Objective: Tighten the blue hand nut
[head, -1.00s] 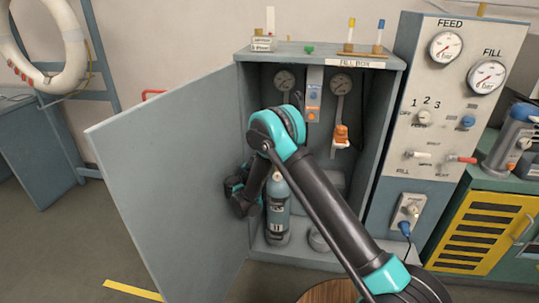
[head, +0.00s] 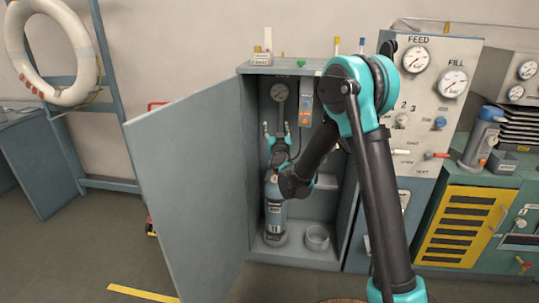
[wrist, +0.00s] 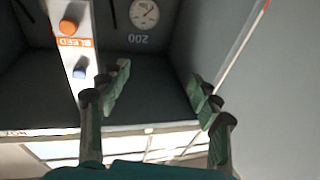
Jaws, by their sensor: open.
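In the wrist view, a blue knob (wrist: 80,68) sits on a pale strip next to an orange knob (wrist: 68,24) and an orange BLEED label. The same strip (head: 305,97) hangs on the cabinet's back wall in the head view. I cannot tell whether this blue knob is the hand nut. My gripper (head: 277,127) points upward inside the open cabinet, above a blue-grey cylinder (head: 275,211). It is open and empty; in the wrist view its fingers (wrist: 160,84) stand apart, the left one near the strip in the picture.
The cabinet door (head: 190,180) is swung open at left. A round gauge (head: 279,92) is on the back wall, and a ring-shaped cup (head: 317,237) on the cabinet floor. My arm hides the cabinet's right part. A panel with gauges (head: 430,80) and another blue knob (head: 440,123) stands right.

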